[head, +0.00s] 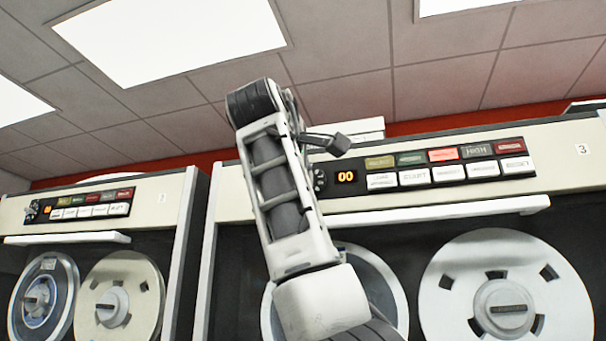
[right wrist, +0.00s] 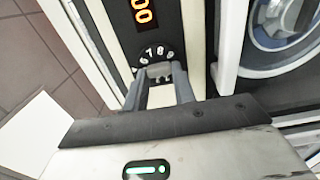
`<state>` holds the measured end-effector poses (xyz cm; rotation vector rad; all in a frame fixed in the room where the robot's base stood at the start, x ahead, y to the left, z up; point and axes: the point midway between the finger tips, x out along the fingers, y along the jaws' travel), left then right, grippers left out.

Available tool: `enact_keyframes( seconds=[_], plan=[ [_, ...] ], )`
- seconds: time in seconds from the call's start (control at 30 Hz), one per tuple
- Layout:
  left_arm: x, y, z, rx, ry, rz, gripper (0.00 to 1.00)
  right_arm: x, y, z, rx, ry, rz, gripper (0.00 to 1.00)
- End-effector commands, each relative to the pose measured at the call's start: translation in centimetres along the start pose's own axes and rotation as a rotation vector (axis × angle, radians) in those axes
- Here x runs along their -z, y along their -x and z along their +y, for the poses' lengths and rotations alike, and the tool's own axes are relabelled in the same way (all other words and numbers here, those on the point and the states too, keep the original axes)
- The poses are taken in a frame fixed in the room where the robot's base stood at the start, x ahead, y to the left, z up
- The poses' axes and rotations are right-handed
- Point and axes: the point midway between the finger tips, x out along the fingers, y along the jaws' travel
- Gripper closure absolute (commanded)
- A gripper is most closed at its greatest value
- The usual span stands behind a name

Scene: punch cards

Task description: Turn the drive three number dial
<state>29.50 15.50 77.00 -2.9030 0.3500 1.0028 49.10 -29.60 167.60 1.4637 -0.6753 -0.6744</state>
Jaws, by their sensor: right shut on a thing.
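The drive three number dial (head: 319,180) is a dark round dial with white digits, left of the orange display (head: 345,176) on the right-hand drive's panel. The display reads 00. In the right wrist view the dial (right wrist: 156,58) shows digits 6 to 9 along its visible rim. My right gripper (right wrist: 160,74) has its two grey fingers at the dial's knob, one on each side, shut on it. In the head view my right arm rises in front of the drive and partly covers the panel's left end. My left gripper is not in view.
A row of coloured lamps (head: 442,156) and white buttons (head: 449,173) lies right of the display. A white ledge (head: 440,213) juts out below, above tape reels (head: 505,300). A second drive with its own panel (head: 80,206) stands at the left.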

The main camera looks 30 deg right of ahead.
Motion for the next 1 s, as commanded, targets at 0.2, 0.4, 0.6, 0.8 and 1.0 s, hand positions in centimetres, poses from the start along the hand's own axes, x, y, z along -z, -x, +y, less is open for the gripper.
enact_keyframes(
  seconds=[0.2,0.4,0.6,0.8,1.0],
  plan=[
    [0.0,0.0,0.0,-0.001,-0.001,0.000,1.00,0.0,0.0,-0.1,0.004,0.003,0.000,0.96],
    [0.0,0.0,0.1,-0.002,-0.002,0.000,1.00,0.1,0.0,-0.1,0.004,0.002,0.000,0.57],
    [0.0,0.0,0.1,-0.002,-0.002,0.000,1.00,0.0,0.0,-0.1,0.002,0.001,0.000,0.52],
    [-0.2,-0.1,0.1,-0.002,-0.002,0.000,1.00,0.1,0.6,-0.1,0.000,0.001,0.001,0.52],
    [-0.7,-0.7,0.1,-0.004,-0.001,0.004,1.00,0.1,4.0,-0.2,-0.004,-0.001,0.003,0.52]
  ],
)
